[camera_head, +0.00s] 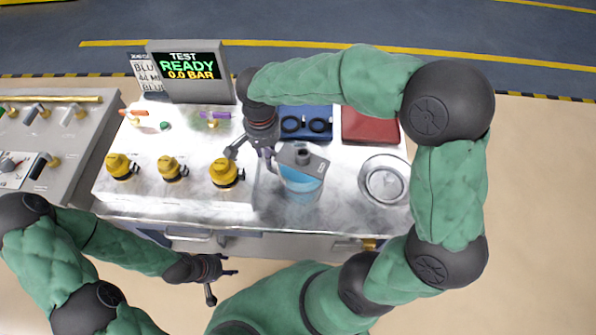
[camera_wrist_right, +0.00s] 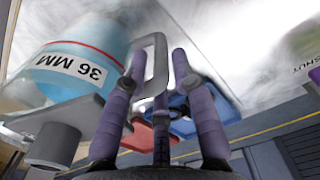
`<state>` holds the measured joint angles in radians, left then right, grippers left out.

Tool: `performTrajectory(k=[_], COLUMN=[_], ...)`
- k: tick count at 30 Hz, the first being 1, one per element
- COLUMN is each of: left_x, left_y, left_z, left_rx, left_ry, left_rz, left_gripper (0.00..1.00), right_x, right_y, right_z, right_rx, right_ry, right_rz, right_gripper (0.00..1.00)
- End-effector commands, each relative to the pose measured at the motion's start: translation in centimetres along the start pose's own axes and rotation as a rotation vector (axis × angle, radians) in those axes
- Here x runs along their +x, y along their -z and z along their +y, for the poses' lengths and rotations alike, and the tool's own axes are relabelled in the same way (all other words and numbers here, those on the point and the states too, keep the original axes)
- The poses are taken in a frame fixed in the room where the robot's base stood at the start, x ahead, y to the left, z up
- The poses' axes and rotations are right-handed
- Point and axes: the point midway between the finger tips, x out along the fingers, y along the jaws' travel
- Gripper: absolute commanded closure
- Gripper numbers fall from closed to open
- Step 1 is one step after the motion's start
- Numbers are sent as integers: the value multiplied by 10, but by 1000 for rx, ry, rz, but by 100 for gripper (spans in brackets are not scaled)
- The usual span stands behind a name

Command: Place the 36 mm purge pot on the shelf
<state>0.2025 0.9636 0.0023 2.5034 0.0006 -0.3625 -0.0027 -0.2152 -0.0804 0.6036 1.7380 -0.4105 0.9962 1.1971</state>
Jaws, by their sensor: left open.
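The purge pot (camera_head: 301,188) is light blue with a grey lid and stands at the front of the white worktop. In the right wrist view the pot (camera_wrist_right: 90,55) shows its "36 MM" label and a red line. Its grey handle (camera_wrist_right: 158,58) lies between the fingers of my right gripper (camera_wrist_right: 158,65), with a gap at the right finger. In the head view my right gripper (camera_head: 262,155) is at the pot's left side. My left gripper (camera_head: 218,280) is open and empty, in front of the worktop. I cannot single out the shelf.
Several yellow-capped fittings (camera_head: 168,168) stand left of the pot. A display reading READY (camera_head: 188,66) stands behind them. A blue tray (camera_head: 304,124) and a red tray (camera_head: 369,126) lie behind the pot. A round metal dish (camera_head: 384,181) is to its right.

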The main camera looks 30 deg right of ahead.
Motion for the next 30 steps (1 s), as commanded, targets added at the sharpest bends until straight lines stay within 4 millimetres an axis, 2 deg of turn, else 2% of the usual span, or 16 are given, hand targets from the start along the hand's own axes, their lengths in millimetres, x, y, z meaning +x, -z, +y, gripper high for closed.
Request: performTrajectory(k=[3,8,14,15,18,30], left_x=[12,16,15,15,15,15], left_y=[0,0,0,0,0,0], left_z=[-4,-6,-6,-6,-6,-5], left_rx=[0,0,0,0,0,0], left_ry=[0,0,0,0,0,0], left_rz=[0,0,0,0,0,0], left_gripper=[48,48,48,48,48,48], right_x=[23,39,38,38,38,37], right_y=[0,0,0,0,0,1], right_z=[0,0,-1,-1,0,-1], right_rx=[0,-1,-1,-1,-1,0], right_ry=[-4,-3,-2,-2,-2,0], right_rz=[-3,-3,-1,-1,-1,0], right_gripper=[73,73,73,76,100,100])
